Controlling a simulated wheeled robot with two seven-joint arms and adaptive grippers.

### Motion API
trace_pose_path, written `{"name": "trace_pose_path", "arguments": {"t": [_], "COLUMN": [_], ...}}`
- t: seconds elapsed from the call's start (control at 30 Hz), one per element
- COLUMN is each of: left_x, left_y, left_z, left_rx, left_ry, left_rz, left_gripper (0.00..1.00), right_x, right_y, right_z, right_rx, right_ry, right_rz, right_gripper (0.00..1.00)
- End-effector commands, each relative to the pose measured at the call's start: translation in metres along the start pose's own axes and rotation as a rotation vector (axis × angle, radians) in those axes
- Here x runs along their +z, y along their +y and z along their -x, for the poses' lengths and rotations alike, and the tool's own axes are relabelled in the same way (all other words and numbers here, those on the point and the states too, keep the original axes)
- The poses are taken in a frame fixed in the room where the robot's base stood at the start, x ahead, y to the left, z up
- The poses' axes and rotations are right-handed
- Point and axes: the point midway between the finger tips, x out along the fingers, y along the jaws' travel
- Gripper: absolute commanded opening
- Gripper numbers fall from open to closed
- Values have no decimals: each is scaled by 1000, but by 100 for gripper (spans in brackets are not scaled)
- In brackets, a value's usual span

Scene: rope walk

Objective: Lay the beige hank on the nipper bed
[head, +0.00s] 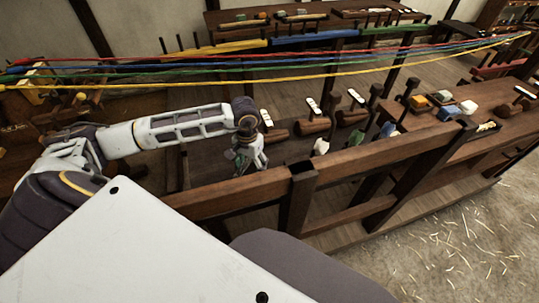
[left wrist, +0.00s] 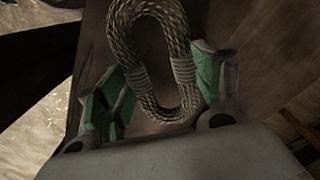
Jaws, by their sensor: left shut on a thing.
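In the left wrist view a beige-brown hank (left wrist: 184,70) shows as a long twisted loop of rope with wrapped bands. It lies between the green-padded fingers of my left gripper (left wrist: 160,75), which is shut on it. In the head view my left gripper (head: 250,164) points down just behind the near wooden rail, and I cannot make out the hank there. I cannot tell for certain which wooden part is the nipper bed. My right gripper is not in view.
Yellow, green, blue and red ropes (head: 270,81) stretch across above the frame. The near wooden rail (head: 385,153) and its posts stand close to my left gripper. Small coloured hanks (head: 448,113) lie on the right bench. Straw-strewn floor (head: 450,235) is open at right.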

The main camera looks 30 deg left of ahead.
Motion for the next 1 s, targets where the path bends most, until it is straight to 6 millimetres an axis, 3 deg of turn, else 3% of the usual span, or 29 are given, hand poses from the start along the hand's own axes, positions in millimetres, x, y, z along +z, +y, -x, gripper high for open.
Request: {"name": "trace_pose_path", "arguments": {"t": [0.23, 0.4, 1.0], "left_x": [-22, -36, -84], "left_y": [7, 11, 23], "left_z": [1, 1, 1], "left_rx": [3, 2, 0], "left_ry": [3, 1, 2], "left_rz": [0, 0, 0], "left_gripper": [38, 38, 37], "right_x": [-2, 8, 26], "right_y": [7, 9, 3], "right_z": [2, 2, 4], "right_rx": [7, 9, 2], "right_ry": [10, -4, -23], "right_rz": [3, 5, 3], "right_gripper": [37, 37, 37]}}
